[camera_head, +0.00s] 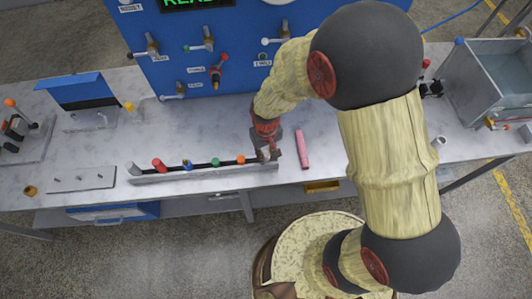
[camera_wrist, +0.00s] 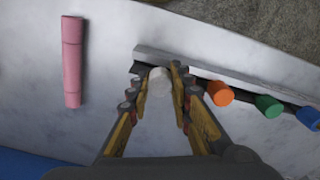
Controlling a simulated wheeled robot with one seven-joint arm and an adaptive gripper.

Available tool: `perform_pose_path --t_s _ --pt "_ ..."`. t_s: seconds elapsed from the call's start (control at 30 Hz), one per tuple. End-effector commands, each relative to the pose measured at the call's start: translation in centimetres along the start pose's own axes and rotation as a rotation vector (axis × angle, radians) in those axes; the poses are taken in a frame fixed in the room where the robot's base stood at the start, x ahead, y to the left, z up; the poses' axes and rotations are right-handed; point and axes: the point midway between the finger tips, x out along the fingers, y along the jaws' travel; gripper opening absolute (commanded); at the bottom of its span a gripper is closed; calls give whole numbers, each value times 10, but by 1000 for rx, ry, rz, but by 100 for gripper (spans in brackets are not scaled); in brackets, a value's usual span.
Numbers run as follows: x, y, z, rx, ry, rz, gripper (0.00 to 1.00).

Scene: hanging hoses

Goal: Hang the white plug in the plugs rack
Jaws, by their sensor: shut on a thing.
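The white plug (camera_wrist: 158,82) is between my gripper's fingers (camera_wrist: 160,78) in the wrist view, and the fingers are shut on it. The plugs rack (camera_wrist: 215,66) is a long grey strip, and the plug is at its end beside the orange plug (camera_wrist: 220,93). In the head view, my gripper (camera_head: 267,152) is over the right end of the rack (camera_head: 200,174). The fingers mostly hide the white plug there. I cannot tell whether the plug is seated in the rack or just above it.
Green (camera_head: 215,162), blue (camera_head: 187,165), red (camera_head: 159,164) and grey (camera_head: 133,168) plugs stand along the rack to the left. A pink cylinder (camera_head: 302,149) lies on the bench to the right. A blue panel with valves (camera_head: 205,60) rises behind.

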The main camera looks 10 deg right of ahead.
Motion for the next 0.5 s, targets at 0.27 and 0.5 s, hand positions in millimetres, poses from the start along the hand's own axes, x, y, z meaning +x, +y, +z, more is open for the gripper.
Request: perform_pose_path --t_s 0.27,0.5 --pt "7 0 0 0 0 0 1" --pt "10 0 0 0 0 0 23"
